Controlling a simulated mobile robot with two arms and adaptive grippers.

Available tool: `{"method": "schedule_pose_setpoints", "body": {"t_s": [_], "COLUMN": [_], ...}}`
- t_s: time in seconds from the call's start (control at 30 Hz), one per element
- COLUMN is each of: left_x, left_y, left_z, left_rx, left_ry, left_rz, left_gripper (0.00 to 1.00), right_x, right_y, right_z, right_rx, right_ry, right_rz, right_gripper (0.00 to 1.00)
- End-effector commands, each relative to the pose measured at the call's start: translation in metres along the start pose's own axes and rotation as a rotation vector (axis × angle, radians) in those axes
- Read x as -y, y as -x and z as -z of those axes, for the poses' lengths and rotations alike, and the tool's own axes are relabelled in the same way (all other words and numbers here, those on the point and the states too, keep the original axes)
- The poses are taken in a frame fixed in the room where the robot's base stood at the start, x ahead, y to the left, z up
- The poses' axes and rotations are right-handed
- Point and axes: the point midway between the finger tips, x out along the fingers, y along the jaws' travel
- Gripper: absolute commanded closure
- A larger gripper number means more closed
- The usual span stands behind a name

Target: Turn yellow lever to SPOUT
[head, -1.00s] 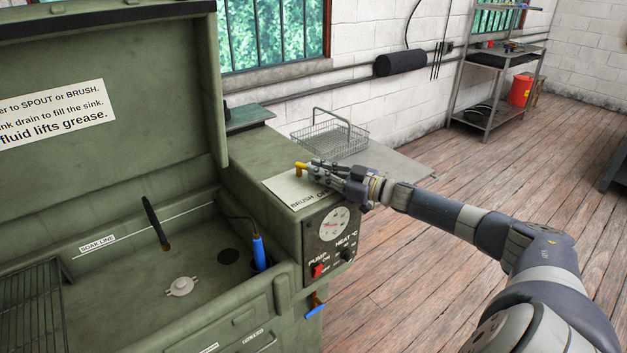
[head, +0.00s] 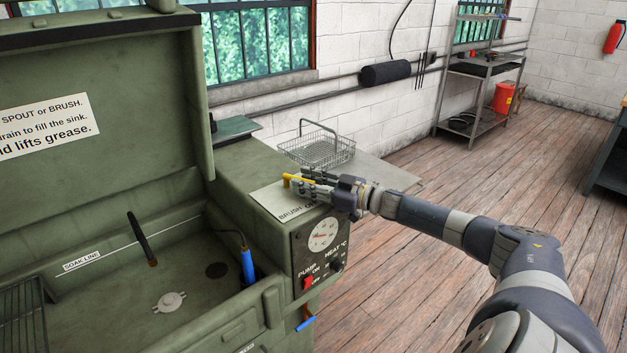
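The yellow lever (head: 291,180) sits on the white label plate (head: 272,201) on top of the green parts washer's right-hand housing. Of the plate's lettering, "BRUSH" can be read; the rest is hidden under my gripper. My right gripper (head: 306,184) reaches in from the right, with its fingertips at the yellow lever. The fingers overlap the lever's right part, and I cannot tell whether they are closed on it. My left gripper is not in view.
The washer's sink (head: 115,290) is at left, with a black spout (head: 141,238) and a blue-handled brush (head: 248,266). A gauge (head: 323,234) and a red pump switch (head: 308,283) are on the housing front. A wire basket (head: 318,150) stands behind my gripper.

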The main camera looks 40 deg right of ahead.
Motion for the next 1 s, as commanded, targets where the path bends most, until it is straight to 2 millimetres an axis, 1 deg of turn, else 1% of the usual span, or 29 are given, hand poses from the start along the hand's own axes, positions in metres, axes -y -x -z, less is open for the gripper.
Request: {"method": "schedule_pose_setpoints", "body": {"t_s": [0.17,0.6,1.0], "left_x": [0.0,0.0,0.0], "left_y": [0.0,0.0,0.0], "left_z": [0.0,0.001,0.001], "left_rx": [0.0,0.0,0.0], "left_ry": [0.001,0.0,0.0], "left_rz": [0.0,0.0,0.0], "left_gripper": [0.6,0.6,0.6], "right_x": [0.0,0.0,0.0], "right_y": [0.009,0.047,0.075], "right_z": [-0.002,-0.002,-0.002], "right_rx": [0.003,0.005,0.005], "right_ry": [-0.001,-0.001,-0.001], "right_rz": [0.0,0.0,0.0], "right_gripper": [0.67,0.67,0.67]}}
